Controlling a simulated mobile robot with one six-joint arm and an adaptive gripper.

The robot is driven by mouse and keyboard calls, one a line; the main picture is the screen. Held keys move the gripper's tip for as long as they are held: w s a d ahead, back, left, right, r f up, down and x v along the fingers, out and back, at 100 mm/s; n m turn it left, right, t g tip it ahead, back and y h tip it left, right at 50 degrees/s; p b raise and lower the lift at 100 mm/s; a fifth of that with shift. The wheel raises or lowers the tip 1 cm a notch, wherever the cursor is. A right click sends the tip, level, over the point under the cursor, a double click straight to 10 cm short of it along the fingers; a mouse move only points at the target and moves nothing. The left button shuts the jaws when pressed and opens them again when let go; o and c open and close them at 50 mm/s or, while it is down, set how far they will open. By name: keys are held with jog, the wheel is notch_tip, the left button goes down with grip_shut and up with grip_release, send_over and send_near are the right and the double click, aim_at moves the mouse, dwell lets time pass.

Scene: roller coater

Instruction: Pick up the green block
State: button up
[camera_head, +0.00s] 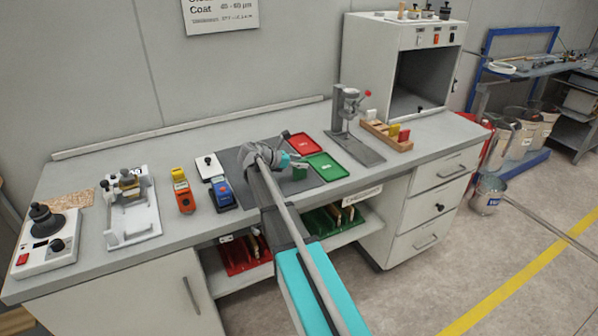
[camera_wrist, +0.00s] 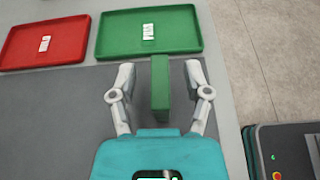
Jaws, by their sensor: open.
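The green block (camera_wrist: 160,88) shows in the wrist view as an upright narrow piece on the dark mat, in front of the green tray. My gripper (camera_wrist: 160,72) is open, with one finger on each side of the block and a visible gap on both sides. I cannot tell how high the fingers are above the mat. In the head view my gripper (camera_head: 297,163) is over the dark mat (camera_head: 318,176) near the green tray, and I cannot make out the block clearly there.
The green tray (camera_wrist: 112,39) lies just beyond the block, with the red tray (camera_wrist: 22,45) to its left. Blue (camera_head: 223,194) and orange (camera_head: 184,196) devices stand left of the mat. A grey stand (camera_head: 341,116) and a wooden rack (camera_head: 386,138) stand to the right.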

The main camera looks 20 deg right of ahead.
grip_shut()
jog(key=shift+r, duration=0.2)
dwell(0.4)
notch_tip(320, 180, up, 2)
jog(key=p, duration=0.2)
jog(key=shift+p, duration=0.3)
jog(key=s+a+r+p, duration=0.2)
jog(key=s+r+p, duration=0.8)
jog(key=s, duration=0.4)
jog(key=shift+r, duration=0.3)
jog(key=shift+w, duration=0.1)
